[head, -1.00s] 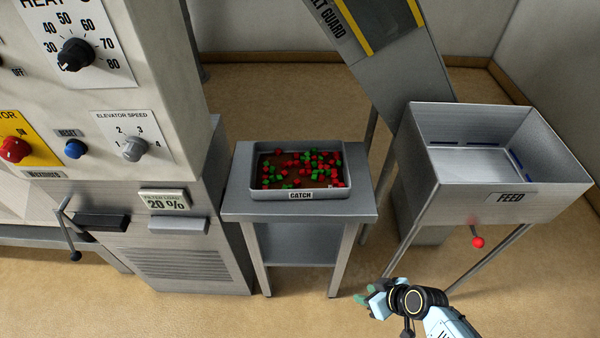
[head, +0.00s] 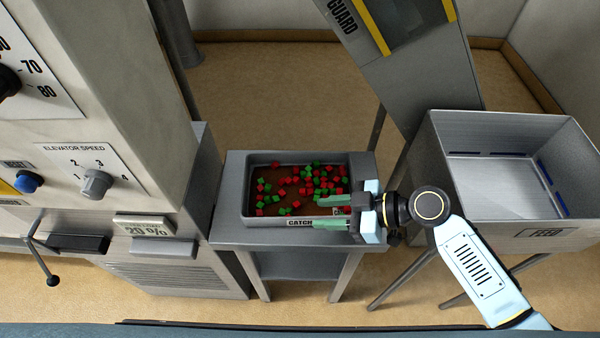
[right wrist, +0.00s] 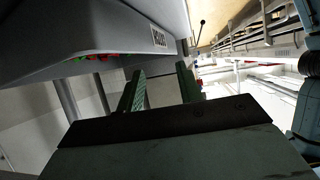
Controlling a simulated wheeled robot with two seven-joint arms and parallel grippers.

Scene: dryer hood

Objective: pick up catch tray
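The catch tray (head: 246,212) is a grey, shallow tray labelled CATCH, holding many red and green cubes on a brown bottom. It sits level on a small metal stand. My right gripper (head: 317,212) points left at the tray's front right corner, its two green fingers apart and overlapping the front rim and label in the head view. In the right wrist view the open fingers (right wrist: 160,70) have a visible gap, with the tray's grey wall (right wrist: 120,35) above and beyond them. Whether they touch the tray cannot be told. My left gripper is not in view.
The metal stand (head: 228,236) has a lower shelf. The feed bin (head: 543,233) stands close on the right, and a sloping chute (head: 410,70) rises behind. The control cabinet (head: 150,95) with knobs and a filter drawer handle (head: 165,248) crowds the left. Floor is open behind.

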